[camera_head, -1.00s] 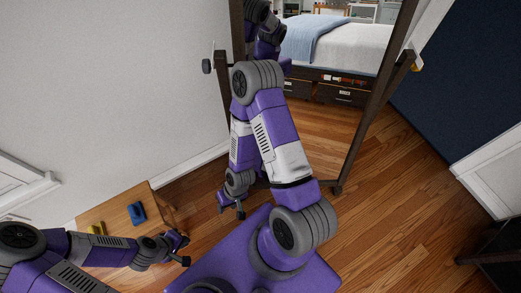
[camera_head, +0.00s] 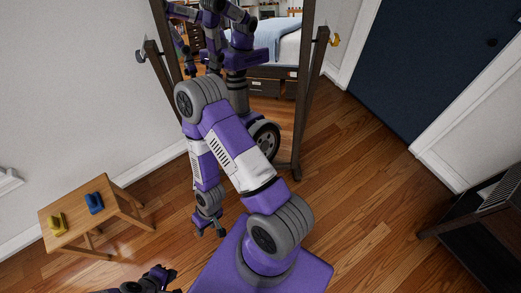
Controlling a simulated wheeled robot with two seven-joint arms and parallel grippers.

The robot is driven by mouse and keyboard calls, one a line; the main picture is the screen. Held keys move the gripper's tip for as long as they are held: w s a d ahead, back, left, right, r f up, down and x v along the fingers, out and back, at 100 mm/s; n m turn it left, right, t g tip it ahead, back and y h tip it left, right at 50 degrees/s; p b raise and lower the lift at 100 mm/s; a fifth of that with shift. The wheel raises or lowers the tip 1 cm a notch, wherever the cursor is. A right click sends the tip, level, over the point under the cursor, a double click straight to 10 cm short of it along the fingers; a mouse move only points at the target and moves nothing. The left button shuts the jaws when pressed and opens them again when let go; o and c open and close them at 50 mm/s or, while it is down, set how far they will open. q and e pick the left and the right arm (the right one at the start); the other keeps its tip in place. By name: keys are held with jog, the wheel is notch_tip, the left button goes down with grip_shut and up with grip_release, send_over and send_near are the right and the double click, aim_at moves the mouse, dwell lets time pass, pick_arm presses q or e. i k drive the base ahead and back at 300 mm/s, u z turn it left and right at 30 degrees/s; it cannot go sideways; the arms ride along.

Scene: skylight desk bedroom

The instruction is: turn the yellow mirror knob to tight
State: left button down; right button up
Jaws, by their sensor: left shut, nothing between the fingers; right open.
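The yellow mirror knob (camera_head: 335,40) is on the right side of the standing mirror, by the top of a dark wooden post (camera_head: 312,85). A grey knob (camera_head: 140,56) is on the mirror's left side. My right gripper (camera_head: 211,233) hangs open and empty low in front of the mirror, well away from the yellow knob. My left gripper (camera_head: 168,277) is shut and empty at the bottom edge, partly cut off. It is far from both knobs. The yellow knob's exact turn is too small to tell.
A small wooden table (camera_head: 77,222) at the left holds a yellow object (camera_head: 57,223) and a blue object (camera_head: 94,203). A dark shelf unit (camera_head: 480,218) stands at the right. A navy door (camera_head: 425,65) is behind. Wooden floor (camera_head: 360,190) is clear right of the mirror.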

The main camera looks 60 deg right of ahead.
aim_at(336, 41)
jog(key=z, duration=4.1)
jog(key=i, duration=1.95)
jog(key=u, duration=2.85)
